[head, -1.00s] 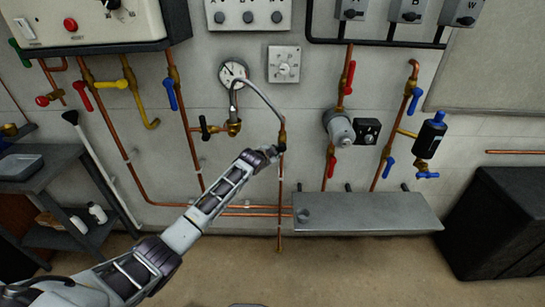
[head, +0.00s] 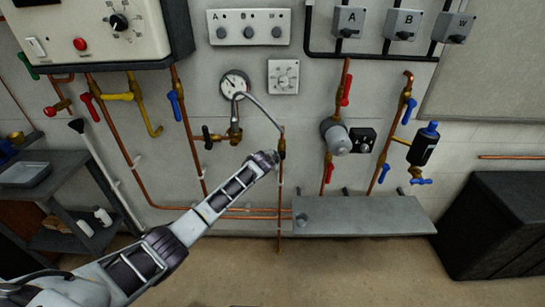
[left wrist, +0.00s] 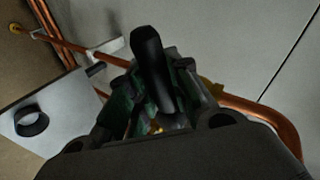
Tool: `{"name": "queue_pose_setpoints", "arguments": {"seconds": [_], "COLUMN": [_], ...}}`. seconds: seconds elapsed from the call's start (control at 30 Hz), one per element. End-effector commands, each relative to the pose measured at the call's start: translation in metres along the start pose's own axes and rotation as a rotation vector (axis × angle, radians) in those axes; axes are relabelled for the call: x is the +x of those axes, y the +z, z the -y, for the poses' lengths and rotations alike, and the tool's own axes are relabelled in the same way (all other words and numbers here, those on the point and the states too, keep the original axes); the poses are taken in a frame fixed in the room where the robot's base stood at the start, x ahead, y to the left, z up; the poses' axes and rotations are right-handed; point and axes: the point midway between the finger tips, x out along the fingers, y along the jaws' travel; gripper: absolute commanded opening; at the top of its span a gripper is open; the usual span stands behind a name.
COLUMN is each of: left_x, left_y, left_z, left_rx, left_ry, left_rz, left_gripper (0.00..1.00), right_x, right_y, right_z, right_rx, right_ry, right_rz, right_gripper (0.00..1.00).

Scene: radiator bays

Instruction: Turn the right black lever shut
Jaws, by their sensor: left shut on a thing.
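The right black lever (left wrist: 150,65) stands between the fingers of my left gripper (left wrist: 152,95) in the left wrist view. The gripper is shut on it. In the head view my left gripper (head: 274,158) is at the copper pipe below the curved grey hose, and it hides most of the lever and valve. The angle of the lever to its pipe cannot be told for sure. The left black lever (head: 207,138) hangs beside the brass valve under the gauge, apart from my gripper. My right gripper is not in view.
A pressure gauge (head: 235,84) and the curved hose (head: 262,107) are just above my gripper. A grey shelf (head: 375,218) juts out at lower right. Blue and red levers sit on neighbouring pipes. A dark cart (head: 62,190) stands left and a black box (head: 500,220) right.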

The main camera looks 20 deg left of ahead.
Motion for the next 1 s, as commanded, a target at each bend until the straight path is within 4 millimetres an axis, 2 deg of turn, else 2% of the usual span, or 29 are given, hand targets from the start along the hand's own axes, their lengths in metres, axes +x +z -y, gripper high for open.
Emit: {"name": "queue_pose_setpoints", "arguments": {"seconds": [0.27,0.5,1.0], "left_x": [-0.005,-0.007,-0.008], "left_y": [-0.004,-0.004,-0.004], "left_z": [0.005,0.008,0.010], "left_rx": [0.106,0.190,0.261], "left_ry": [0.003,0.003,0.002], "left_rz": [0.067,0.123,0.170], "left_gripper": [0.00,0.00,0.00], "right_x": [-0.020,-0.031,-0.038], "right_y": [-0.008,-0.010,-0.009], "right_z": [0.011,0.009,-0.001], "right_rx": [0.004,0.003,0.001], "right_ry": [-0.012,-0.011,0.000], "right_rz": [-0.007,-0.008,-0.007], "right_gripper": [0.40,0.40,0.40]}}
